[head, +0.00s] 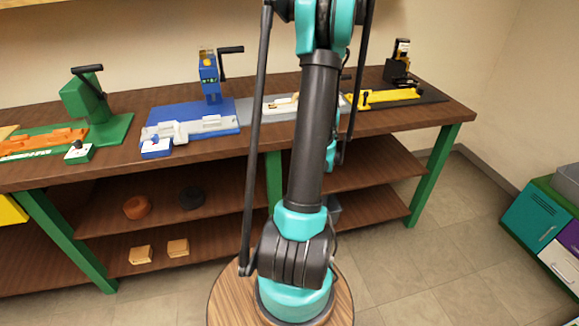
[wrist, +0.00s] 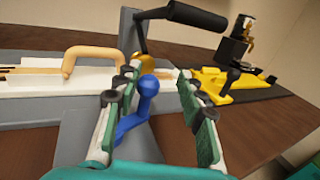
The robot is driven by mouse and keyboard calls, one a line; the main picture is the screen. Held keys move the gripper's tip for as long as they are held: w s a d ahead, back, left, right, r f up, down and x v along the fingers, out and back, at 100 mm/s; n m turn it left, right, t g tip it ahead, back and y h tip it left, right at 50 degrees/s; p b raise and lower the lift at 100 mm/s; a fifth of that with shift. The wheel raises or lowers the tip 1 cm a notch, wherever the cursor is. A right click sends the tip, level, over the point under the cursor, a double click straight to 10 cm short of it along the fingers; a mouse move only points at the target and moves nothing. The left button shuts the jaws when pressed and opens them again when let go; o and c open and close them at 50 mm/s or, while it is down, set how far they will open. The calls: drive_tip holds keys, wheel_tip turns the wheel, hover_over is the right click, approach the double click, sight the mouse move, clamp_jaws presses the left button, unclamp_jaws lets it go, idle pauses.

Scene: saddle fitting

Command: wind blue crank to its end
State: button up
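In the wrist view a blue crank-like lever (wrist: 147,86) with a round knob rises from a grey base, its lower arm (wrist: 129,127) slanting down to the left. My gripper (wrist: 157,82) is open, with its two padded fingers to the left and right of the knob. Gaps show on both sides, and I cannot tell whether either finger touches it. In the head view my arm hides the lever and most of the gripper. A blue machine (head: 209,78) with a black-handled crank (head: 231,50) stands farther left on the bench.
Beyond the fingers are a black bar handle (wrist: 198,16), a grey post (wrist: 128,38) and a tan handle (wrist: 92,54) on a white block. A yellow fixture (wrist: 232,85) stands to the right. The bench (head: 425,110) also holds a green machine (head: 85,97) at left.

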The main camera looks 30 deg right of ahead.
drive_tip(key=m+g+h, duration=0.1)
drive_tip(key=g, duration=0.1)
drive_tip(key=s+m+g+h, duration=0.1)
drive_tip(key=m+g+h, duration=0.1)
drive_tip(key=s+m+g+h, duration=0.1)
drive_tip(key=m+h, duration=0.1)
drive_tip(key=shift+a+g, duration=0.25)
drive_tip(key=shift+g, duration=0.15)
drive_tip(key=m+g, duration=0.1)
drive_tip(key=g, duration=0.1)
drive_tip(key=s+m+g+h, duration=0.1)
drive_tip(key=m+g, duration=0.1)
drive_tip(key=s+a+m+g+h, duration=0.1)
drive_tip(key=g, duration=0.2)
drive_tip(key=shift+a+m, duration=0.1)
drive_tip(key=shift+m, duration=0.3)
drive_tip(key=s+a, duration=0.2)
drive_tip(key=a, duration=1.5)
drive_tip(key=s+a+f+m+t+y, duration=0.1)
drive_tip(key=s+a+f+m+y, duration=0.6)
drive_tip(key=s+f+m+y, duration=0.2)
drive_tip(key=shift+s+a+f+m+y, duration=0.2)
drive_tip(key=shift+s+m+y, duration=0.7)
drive_tip(key=shift+s+m, duration=0.3)
drive_tip(key=shift+r, duration=0.1)
